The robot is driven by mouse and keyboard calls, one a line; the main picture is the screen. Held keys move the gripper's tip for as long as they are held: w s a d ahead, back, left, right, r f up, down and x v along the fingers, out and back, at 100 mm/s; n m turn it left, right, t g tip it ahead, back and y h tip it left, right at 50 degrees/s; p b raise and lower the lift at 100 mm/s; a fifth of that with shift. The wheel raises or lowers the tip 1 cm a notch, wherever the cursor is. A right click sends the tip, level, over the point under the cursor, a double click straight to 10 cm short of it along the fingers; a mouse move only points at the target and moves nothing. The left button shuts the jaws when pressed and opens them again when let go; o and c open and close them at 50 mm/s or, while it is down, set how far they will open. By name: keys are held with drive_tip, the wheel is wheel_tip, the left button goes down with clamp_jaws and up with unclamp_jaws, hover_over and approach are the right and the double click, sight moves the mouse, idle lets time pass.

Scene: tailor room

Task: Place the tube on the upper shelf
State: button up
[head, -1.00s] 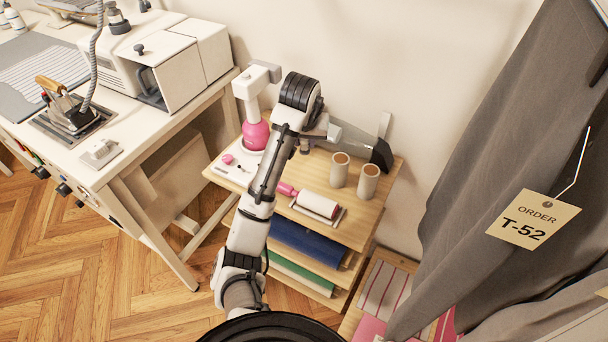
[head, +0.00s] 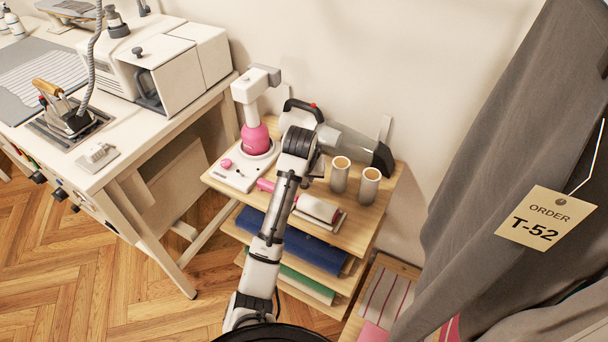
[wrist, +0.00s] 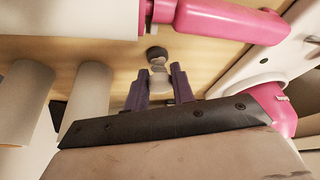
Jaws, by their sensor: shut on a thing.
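My gripper (wrist: 159,76) is shut on a small grey tube (wrist: 159,66) with a dark round cap, seen between the two dark fingers in the wrist view. The tube is held over the light wooden upper shelf (head: 352,232); whether it touches the board cannot be told. In the head view my arm hides the fingers and most of what they hold. The gripper is between the pink-handled roller and two upright, hollow beige cylinders (head: 340,174).
The roller's pink handle (wrist: 228,20) is close to the fingers in the wrist view. Lower boards carry blue fabric (head: 305,246). Grey garments hang at right.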

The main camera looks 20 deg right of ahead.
drive_tip(key=shift+f, duration=0.2)
drive_tip(key=o, duration=1)
drive_tip(key=shift+r, duration=0.15)
drive_tip(key=shift+p+v, duration=2.25)
drive_tip(key=shift+v, duration=3.85)
